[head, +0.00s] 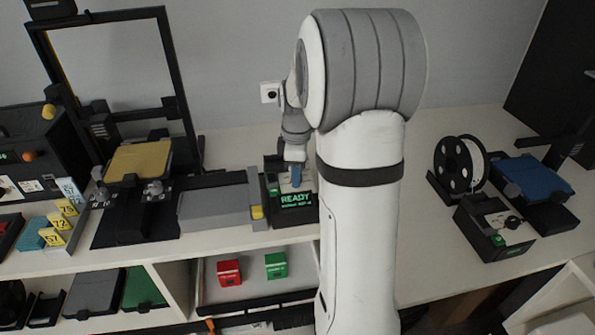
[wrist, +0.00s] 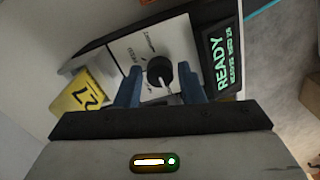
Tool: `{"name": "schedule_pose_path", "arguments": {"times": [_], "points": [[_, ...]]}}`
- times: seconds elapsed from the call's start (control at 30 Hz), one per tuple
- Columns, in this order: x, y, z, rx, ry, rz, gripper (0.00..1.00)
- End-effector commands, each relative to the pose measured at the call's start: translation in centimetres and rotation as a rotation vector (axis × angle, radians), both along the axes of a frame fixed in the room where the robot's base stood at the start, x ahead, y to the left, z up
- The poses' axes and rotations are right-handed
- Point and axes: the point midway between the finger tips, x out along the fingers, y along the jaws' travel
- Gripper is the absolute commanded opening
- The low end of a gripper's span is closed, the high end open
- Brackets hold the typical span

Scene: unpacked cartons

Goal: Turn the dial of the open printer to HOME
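The open-frame printer (head: 170,70) stands at the left with a gold bed (head: 140,161). Its control box (head: 273,203) is at its right, with a green READY display (head: 295,199); the display also shows in the wrist view (wrist: 222,58). The black round dial (wrist: 160,71) sits on the white panel (wrist: 143,48), with a pale mark toward the lower right. Small labels are on the panel, too blurred to read. My gripper (head: 296,178) is over the panel. In the wrist view my gripper (wrist: 160,79) has one blue finger on each side of the dial, seemingly with gaps.
A yellow tag (wrist: 82,97) lies beside the box. A second printer with a blue bed (head: 538,178), a control box (head: 490,238) and a filament spool (head: 458,167) stands right. Red (head: 229,272) and green (head: 276,265) boxes are on the shelf below.

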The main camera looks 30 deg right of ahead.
Motion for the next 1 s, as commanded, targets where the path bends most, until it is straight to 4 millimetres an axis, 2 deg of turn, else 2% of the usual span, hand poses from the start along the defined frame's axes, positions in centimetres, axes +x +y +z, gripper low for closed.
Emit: {"name": "schedule_pose_path", "arguments": {"times": [0.07,0.37,0.67,1.0], "points": [[0.00,-0.01,0.02,0.000,0.000,0.000,0.29],[0.00,-0.04,0.03,0.000,0.000,-0.001,0.04],[-0.07,-0.21,0.03,0.000,0.000,-0.040,0.04],[-0.06,-0.24,0.04,0.000,0.000,-0.257,0.04]]}}
